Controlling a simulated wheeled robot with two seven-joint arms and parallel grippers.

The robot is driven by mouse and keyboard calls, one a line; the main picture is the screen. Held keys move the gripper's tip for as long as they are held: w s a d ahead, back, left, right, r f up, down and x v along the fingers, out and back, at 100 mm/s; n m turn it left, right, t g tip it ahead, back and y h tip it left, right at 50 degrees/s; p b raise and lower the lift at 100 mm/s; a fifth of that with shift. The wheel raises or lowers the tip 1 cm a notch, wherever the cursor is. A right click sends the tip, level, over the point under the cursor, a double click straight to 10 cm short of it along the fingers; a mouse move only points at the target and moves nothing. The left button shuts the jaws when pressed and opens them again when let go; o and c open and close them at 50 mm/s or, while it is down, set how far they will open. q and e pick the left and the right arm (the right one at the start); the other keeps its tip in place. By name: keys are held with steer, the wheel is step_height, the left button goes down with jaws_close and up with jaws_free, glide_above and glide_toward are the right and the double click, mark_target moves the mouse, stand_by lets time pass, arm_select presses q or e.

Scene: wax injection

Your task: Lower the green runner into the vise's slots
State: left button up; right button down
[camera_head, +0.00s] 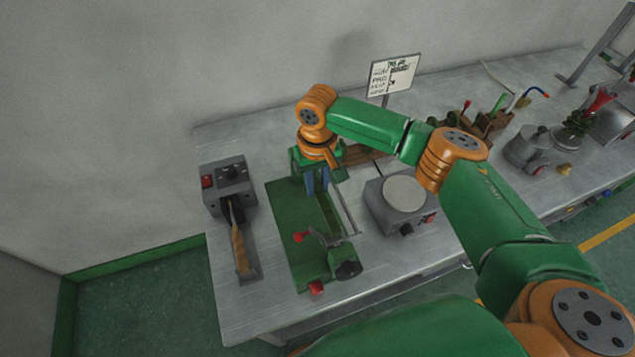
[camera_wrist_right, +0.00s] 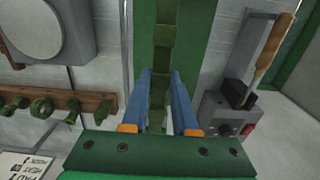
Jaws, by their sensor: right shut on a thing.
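The vise stands on the bench in the head view, with a long green base (camera_head: 287,225), red knobs and a black knob at its near end. My right gripper (camera_head: 317,184) is over the far part of the vise, its blue fingers pointing down. In the right wrist view the gripper (camera_wrist_right: 162,88) has its fingers closed around the green runner (camera_wrist_right: 163,45), a narrow stepped strip. The runner extends beyond the fingertips, above or along the vise base (camera_wrist_right: 197,40). I cannot tell whether it touches the slots. My left gripper is not in view.
A control box (camera_head: 226,180) with a wooden-handled tool (camera_head: 240,250) lies left of the vise. A round-topped hot plate (camera_head: 404,195) stands close on the right. A sign (camera_head: 393,75) and a grey pot (camera_head: 527,146) stand farther off.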

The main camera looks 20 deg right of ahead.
mark_target(317, 186)
steer(key=shift+f+b, duration=0.3)
steer(key=shift+f, duration=1.15)
steer(key=c, duration=0.6)
jaws_free()
step_height(317, 186, up, 7)
steer(key=shift+b, duration=0.9)
steer(key=shift+s, duration=0.1)
